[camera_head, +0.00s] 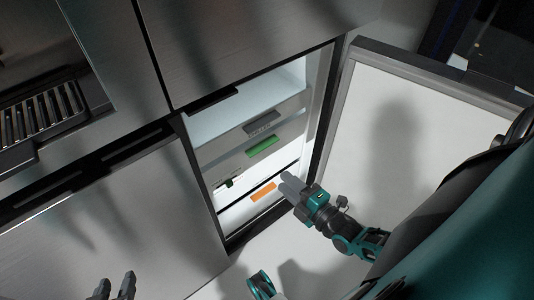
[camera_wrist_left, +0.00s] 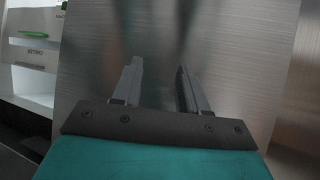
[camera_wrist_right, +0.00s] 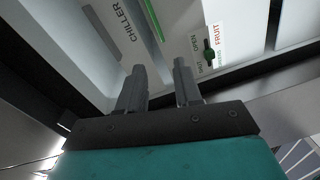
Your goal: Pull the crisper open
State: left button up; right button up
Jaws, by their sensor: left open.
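The open fridge shows a stack of pale drawers. An upper drawer front (camera_head: 225,160) carries a green strip (camera_head: 262,147) and the word CHILLER in the right wrist view (camera_wrist_right: 130,25). Below it, another drawer front has a small dark-green slider (camera_wrist_right: 208,52) beside the word FRUIT, and an orange strip (camera_head: 263,192) sits lower. I cannot read a crisper label. My right gripper (camera_head: 288,184) is open and empty just right of the orange strip, before the drawers. My left gripper (camera_head: 117,282) is open and empty, low at left before the steel panel, apart from the drawers.
The fridge door (camera_head: 385,140) stands open on the right, its white inner face near my right arm. Steel cabinet panels (camera_head: 100,230) fill the left. A dark slatted rack (camera_head: 40,115) is at far left. Pale floor (camera_head: 240,275) lies open below the fridge.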

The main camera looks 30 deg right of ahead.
aim_at(266, 148)
jog(key=shift+n+t, duration=0.5)
jog(key=shift+n, duration=0.4)
jog(key=w+b, duration=0.1)
jog(key=w, duration=0.3)
jog(key=w+d+f+b, duration=0.1)
jog(key=w+b, duration=0.1)
jog(key=w, duration=0.3)
jog(key=w+d+b, duration=0.1)
jog(key=w, duration=0.3)
jog(key=shift+w+d+f+b, duration=0.15)
jog(key=shift+d+b, duration=0.1)
jog(key=shift+b, duration=0.15)
pick_arm(q)
jog(key=f, duration=0.1)
jog(key=d+f, duration=0.2)
jog(key=shift+w, duration=0.3)
pick_arm(e)
jog(key=shift+c, duration=0.4)
pick_arm(q)
jog(key=shift+w+a+h, duration=0.1)
jog(key=shift+a+h, duration=0.05)
jog(key=shift+h, duration=0.15)
pick_arm(e)
jog(key=shift+h, duration=0.4)
grip_shut()
